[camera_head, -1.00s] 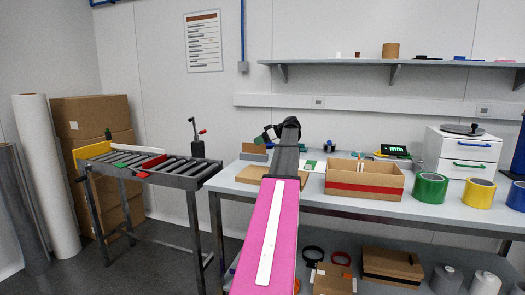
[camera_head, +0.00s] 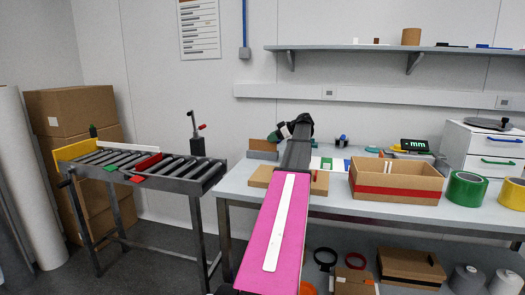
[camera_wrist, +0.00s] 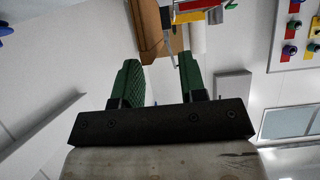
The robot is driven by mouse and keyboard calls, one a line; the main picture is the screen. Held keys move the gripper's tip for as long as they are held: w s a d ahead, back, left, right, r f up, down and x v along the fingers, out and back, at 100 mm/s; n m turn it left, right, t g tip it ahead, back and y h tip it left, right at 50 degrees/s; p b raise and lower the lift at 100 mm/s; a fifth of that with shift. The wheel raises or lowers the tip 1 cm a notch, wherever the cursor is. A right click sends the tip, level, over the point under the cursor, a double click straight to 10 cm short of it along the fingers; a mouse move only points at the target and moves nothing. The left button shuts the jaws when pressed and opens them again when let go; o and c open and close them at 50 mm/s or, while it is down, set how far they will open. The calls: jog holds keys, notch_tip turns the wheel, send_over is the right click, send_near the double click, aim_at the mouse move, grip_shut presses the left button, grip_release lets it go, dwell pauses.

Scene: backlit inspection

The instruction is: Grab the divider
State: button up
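No piece in view is plainly the divider, and I cannot tell which one it is. A large open cardboard box (camera_head: 396,194) with a red band stands on the bench, with small white and reddish upright items at its back edge. My gripper (camera_head: 277,135) is above the bench's left end, near a brown upright panel (camera_head: 261,145) behind a small grey bin. In the wrist view my gripper (camera_wrist: 163,78) has its two green fingers apart with nothing held between them. A brown cardboard-like surface (camera_wrist: 150,28) shows beyond the fingertips.
Green tape (camera_head: 466,189) and yellow tape stand right of the box. A roller conveyor (camera_head: 150,166) stands at left, with a floor gap before the bench. A shelf hangs above.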

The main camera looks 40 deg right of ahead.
aim_at(263, 149)
jog(key=shift+w+r+x, duration=0.15)
jog(key=shift+x, duration=1.3)
jog(key=shift+w+r+x, duration=0.15)
jog(key=shift+x, duration=1.35)
jog(key=shift+d, duration=0.1)
grip_shut()
